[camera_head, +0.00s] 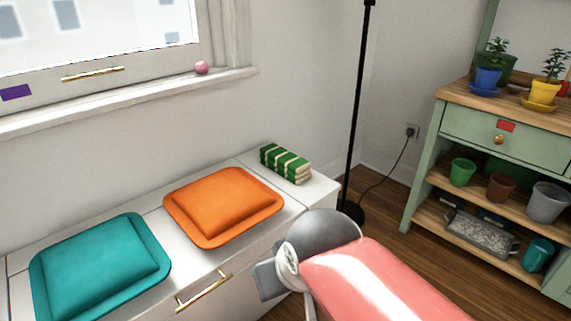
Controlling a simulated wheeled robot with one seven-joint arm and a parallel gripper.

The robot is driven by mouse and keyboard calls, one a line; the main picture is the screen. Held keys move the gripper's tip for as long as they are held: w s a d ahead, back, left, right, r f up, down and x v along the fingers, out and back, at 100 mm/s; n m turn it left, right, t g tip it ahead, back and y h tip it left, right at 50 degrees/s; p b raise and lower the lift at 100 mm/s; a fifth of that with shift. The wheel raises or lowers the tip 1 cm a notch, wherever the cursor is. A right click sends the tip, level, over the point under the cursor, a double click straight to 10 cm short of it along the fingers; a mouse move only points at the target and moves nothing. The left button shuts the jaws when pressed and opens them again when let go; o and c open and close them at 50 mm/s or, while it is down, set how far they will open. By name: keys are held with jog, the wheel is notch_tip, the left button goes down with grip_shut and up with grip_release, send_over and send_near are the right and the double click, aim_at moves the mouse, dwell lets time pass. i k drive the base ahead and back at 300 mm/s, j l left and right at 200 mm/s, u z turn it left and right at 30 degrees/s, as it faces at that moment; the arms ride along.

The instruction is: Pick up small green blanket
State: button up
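A small green folded blanket (285,163) with pale stripes lies at the far right end of the white bench (320,187), near the wall. It is fully in view and nothing covers it. My arm, with a pink link and a grey rounded joint, reaches in from the bottom right, in front of the bench's right end. My gripper's fingers do not show in this view.
An orange cushion (224,205) and a teal cushion (99,268) lie on the bench left of the blanket. A black lamp pole (355,120) stands just right of the bench. A green shelf unit (470,123) with pots stands at right. A window sill (130,100) runs above.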

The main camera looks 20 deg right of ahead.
aim_at(294, 169)
jog(key=i+l+u, duration=0.1)
jog(key=l, duration=0.25)
jog(key=i+l+u, duration=0.1)
jog(key=l, duration=0.3)
jog(key=i+l+u, duration=0.1)
jog(key=i+l, duration=0.15)
jog(key=l, duration=0.15)
jog(key=i+l+u, duration=0.1)
jog(key=l, duration=0.3)
jog(key=i+l+u, duration=0.1)
jog(key=l, duration=0.35)
jog(key=i+l+u, duration=0.1)
jog(key=l, duration=0.3)
